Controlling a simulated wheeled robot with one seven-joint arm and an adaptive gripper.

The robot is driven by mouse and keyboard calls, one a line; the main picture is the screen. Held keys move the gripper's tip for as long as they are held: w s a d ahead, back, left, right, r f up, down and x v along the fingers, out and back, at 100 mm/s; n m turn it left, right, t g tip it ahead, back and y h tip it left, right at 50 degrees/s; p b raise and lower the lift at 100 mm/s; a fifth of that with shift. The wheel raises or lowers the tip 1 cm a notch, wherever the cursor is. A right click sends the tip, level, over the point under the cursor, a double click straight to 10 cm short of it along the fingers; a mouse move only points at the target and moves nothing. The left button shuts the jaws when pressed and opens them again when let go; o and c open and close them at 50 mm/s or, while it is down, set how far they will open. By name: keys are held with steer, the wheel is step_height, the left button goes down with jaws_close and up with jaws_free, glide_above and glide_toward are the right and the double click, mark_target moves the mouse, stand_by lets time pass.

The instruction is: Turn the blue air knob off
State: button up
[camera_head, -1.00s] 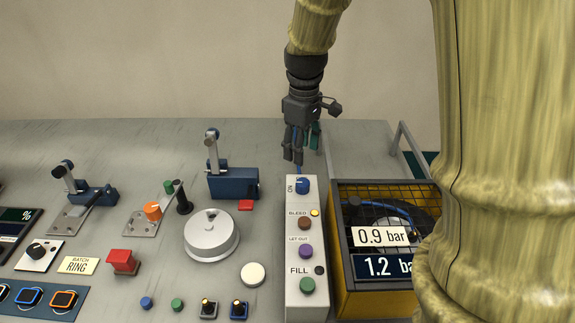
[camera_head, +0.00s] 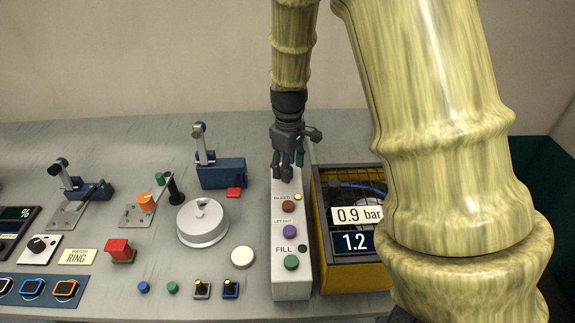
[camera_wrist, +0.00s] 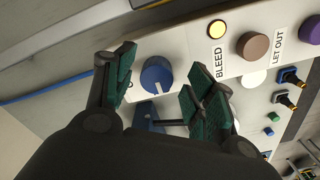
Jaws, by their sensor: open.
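The blue air knob (camera_wrist: 157,75) sits on the white control box (camera_head: 290,276), and its white pointer mark shows in the wrist view. In the head view my gripper hides the knob. My gripper (camera_head: 287,176) points down over the far end of the box. In the wrist view my gripper (camera_wrist: 160,88) is open, with one green-padded finger on each side of the knob. I cannot tell whether the pads touch it. Part of the lettering beside the knob is covered by the left finger.
The brown BLEED button (camera_head: 288,206), purple LET OUT button (camera_head: 290,231) and green FILL button (camera_head: 291,262) line the same box. A yellow cage (camera_head: 352,274) with pressure readouts stands to the right. A blue lever clamp (camera_head: 221,172) stands to the left.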

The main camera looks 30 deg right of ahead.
steer(key=shift+w+f, duration=0.6)
steer(key=shift+s+r, duration=0.2)
steer(key=shift+s, duration=0.1)
steer(key=shift+c, duration=0.7)
steer(key=shift+w+a, duration=0.1)
steer(key=c, duration=0.9)
